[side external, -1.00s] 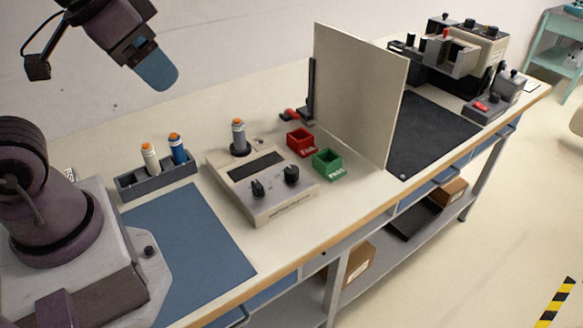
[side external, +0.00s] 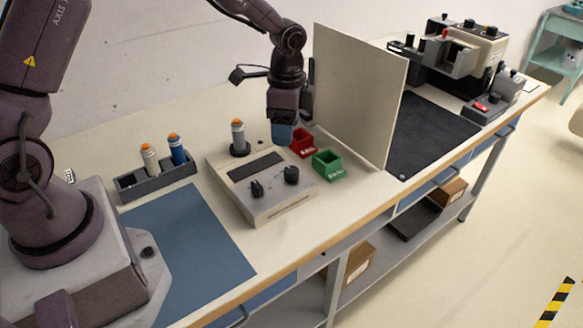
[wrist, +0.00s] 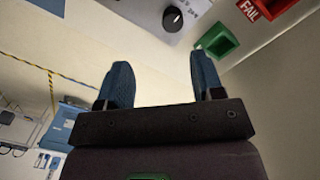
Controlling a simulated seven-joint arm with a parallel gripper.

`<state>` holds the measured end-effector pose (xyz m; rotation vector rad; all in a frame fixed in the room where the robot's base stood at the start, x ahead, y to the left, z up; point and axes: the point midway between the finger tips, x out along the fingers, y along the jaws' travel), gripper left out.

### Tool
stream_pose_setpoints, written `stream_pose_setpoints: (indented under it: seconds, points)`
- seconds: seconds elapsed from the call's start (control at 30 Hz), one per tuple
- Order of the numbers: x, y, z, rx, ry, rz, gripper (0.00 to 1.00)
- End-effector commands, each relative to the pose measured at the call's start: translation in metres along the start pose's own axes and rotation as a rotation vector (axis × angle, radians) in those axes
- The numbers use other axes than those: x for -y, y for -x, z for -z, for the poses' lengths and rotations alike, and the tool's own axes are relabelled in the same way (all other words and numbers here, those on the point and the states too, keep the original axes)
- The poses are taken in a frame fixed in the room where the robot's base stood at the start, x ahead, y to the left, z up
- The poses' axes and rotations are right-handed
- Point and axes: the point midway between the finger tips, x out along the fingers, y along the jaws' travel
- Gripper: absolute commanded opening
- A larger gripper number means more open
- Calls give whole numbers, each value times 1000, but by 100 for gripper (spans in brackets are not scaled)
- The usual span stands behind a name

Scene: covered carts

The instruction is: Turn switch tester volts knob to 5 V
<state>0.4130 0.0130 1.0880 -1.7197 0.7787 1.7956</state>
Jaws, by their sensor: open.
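The switch tester (side external: 285,208) is a light grey box with a dark display strip and two black knobs, a left knob (side external: 257,188) and a right knob (side external: 291,174). Their labels and settings are too small to read in the side view. In the wrist view one black knob (wrist: 173,19) with a white mark shows at the top on a grey panel with small print. My gripper (side external: 281,136) has blue fingers and hangs behind the tester, beside the red bin, apart from the knobs. In the wrist view my gripper (wrist: 161,62) is open, with nothing between its fingers.
A red FAIL bin (side external: 302,143) and a green bin (side external: 328,162) stand right of the tester. A tall beige panel (side external: 358,95) rises behind them. A grey rack (side external: 158,182) holds two more. The blue mat (side external: 190,250) is clear.

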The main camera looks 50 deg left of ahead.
Motion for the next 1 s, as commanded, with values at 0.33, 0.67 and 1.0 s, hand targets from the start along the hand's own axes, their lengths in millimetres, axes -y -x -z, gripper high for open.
stream_pose_setpoints:
  seconds: [0.33,0.67,1.0]
  points:
    - [12,-3,10,-18,-181,46,61]
    - [14,-70,11,-17,-179,43,61]
    - [17,-115,12,-19,-178,47,61]
